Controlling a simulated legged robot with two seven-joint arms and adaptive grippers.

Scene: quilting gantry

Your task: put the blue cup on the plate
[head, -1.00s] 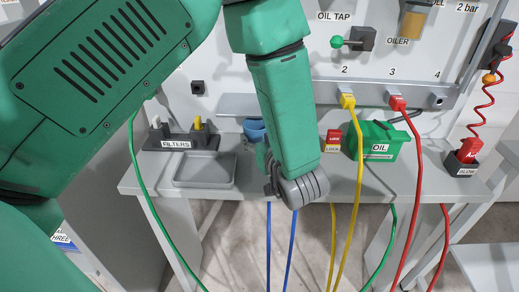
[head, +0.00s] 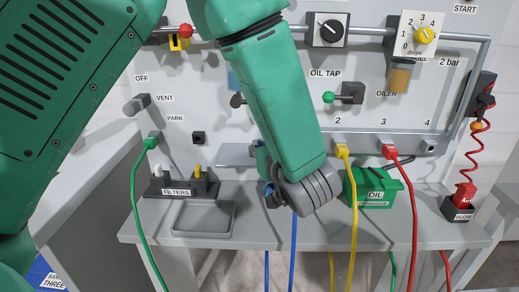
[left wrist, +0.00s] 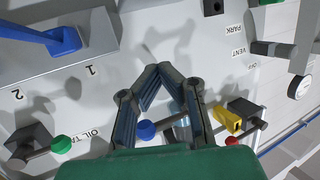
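My left gripper (left wrist: 160,72) shows in the left wrist view, pointing at the white panel. Its blue-lined fingers lean together at the tips, and I cannot tell whether they touch. I see no cup between them. In the head view my left gripper (head: 263,172) is low over the bench, mostly hidden by its own wrist. A small blue patch shows beside it; I cannot tell whether this is the cup or a finger pad. No round plate is plain to see; a shallow grey square tray (head: 186,233) lies on the bench. My right gripper is not in view.
The filters holder (head: 176,191) stands behind the tray. A green oil box (head: 375,187) and a blow holder (head: 462,211) stand to the right. Coloured hoses hang over the bench's front edge. Valve knobs, including a blue knob (left wrist: 146,130), jut from the panel.

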